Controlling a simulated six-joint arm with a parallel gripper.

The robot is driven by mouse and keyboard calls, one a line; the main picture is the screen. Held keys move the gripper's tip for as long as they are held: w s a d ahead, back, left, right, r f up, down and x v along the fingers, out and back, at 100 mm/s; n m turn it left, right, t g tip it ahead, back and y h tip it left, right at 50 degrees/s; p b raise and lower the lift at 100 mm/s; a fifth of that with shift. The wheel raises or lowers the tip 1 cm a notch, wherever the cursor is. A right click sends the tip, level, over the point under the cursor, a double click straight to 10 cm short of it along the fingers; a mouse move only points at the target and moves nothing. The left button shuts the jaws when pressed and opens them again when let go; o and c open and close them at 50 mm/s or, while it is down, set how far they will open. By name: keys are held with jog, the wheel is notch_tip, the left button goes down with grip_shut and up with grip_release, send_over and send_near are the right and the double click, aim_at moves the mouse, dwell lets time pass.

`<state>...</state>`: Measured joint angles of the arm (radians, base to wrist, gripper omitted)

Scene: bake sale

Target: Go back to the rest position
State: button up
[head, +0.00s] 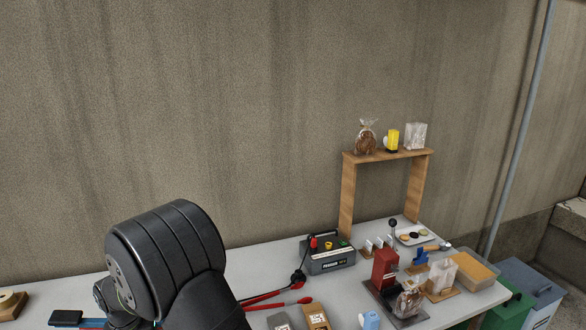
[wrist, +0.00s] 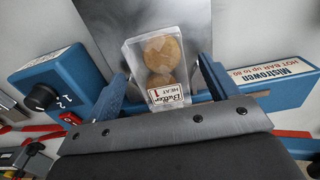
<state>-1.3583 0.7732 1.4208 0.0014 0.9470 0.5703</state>
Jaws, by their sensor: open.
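My gripper (wrist: 162,70) shows in the wrist view with its two blue fingers apart. A clear pack of round golden cookies (wrist: 160,62) stands or lies between and beyond the fingers, with gaps at both sides. Its label reads "Butter HEAT 1". The pack is over or beside a blue hot-bar sealer (wrist: 262,88), which has a black knob at the left; exact contact is hidden. In the head view my black arm covers the lower left, and my gripper does not show there.
On the table (head: 245,257), a grey device (head: 328,257), a red press (head: 385,268) and several packs crowd the right half. A wooden shelf (head: 385,155) holds a brown bag, a yellow item and a clear bag. Green and grey bins (head: 535,280) stand at the right. Open air lies above the table.

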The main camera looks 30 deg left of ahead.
jog(key=s+d, duration=0.3)
jog(key=shift+s+d+r, duration=0.1)
jog(key=shift+s+d, duration=0.3)
notch_tip(320, 180, up, 7)
jog(key=w+d, duration=0.1)
jog(key=w, duration=0.1)
jog(key=shift+w, duration=0.1)
jog(key=o, duration=0.4)
jog(key=shift+o, duration=0.2)
jog(key=w+a+r, duration=0.3)
jog(key=a+r, duration=0.4)
jog(key=r, duration=0.3)
notch_tip(320, 180, down, 10)
jog(key=shift+w+f, duration=0.1)
